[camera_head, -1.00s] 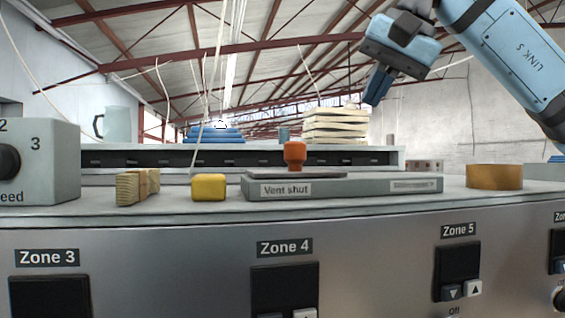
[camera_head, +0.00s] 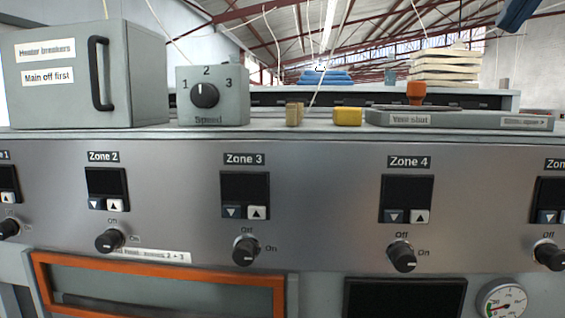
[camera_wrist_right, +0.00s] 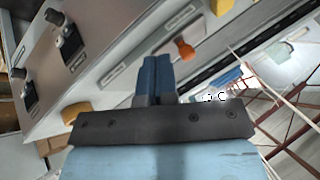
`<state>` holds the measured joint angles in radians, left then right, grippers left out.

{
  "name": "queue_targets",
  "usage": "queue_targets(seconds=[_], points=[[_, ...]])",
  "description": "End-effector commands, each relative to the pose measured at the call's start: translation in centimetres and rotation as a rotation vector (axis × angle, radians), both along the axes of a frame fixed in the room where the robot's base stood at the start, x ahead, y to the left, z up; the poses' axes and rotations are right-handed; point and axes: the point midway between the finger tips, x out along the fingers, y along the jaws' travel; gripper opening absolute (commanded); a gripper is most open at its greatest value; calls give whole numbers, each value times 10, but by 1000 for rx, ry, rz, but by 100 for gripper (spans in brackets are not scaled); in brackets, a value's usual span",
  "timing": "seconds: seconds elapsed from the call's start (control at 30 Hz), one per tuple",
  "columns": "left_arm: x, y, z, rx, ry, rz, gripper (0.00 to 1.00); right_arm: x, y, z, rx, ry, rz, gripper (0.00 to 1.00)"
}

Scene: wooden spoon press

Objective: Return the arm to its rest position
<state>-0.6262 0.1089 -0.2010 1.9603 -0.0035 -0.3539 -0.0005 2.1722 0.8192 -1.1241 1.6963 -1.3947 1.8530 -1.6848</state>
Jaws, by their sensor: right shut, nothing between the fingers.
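My right gripper (camera_head: 514,14) shows only in part at the top right corner of the head view, blue and raised in the air above the machine. In the right wrist view its two blue fingers (camera_wrist_right: 156,68) are together with nothing between them. They are apart from the machine top and its orange knob (camera_wrist_right: 184,48), which lies beyond them in that view. Most of the right arm is outside the head view. My left gripper is in neither view.
The control panel (camera_head: 320,160) has several zone switches and black knobs. On top are a breaker box (camera_head: 130,90), a speed dial box (camera_head: 225,110), a yellow block (camera_head: 347,117) and the vent slide (camera_head: 470,121) with its orange knob (camera_head: 416,92). Stacked boards (camera_head: 445,68) stand behind.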

Motion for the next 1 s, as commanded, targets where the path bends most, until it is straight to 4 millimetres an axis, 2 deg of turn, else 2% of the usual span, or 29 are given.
queue_targets(seconds=[0.2, 0.37, 0.6, 0.7, 0.83, 1.0], points=[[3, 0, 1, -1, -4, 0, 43, 23, 59, -47, 190, 82, 114, 0], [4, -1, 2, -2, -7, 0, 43, 31, 109, -86, 389, 188, 194, 0], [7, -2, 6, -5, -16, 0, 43, 22, 192, -146, 864, 505, 280, 0], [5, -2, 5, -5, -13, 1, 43, 14, 216, -162, 1090, 681, 277, 0], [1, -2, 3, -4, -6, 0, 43, 8, 233, -176, 1389, 935, 228, 0], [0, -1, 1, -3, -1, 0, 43, 14, 232, -193, 1775, 1290, 98, 0]])
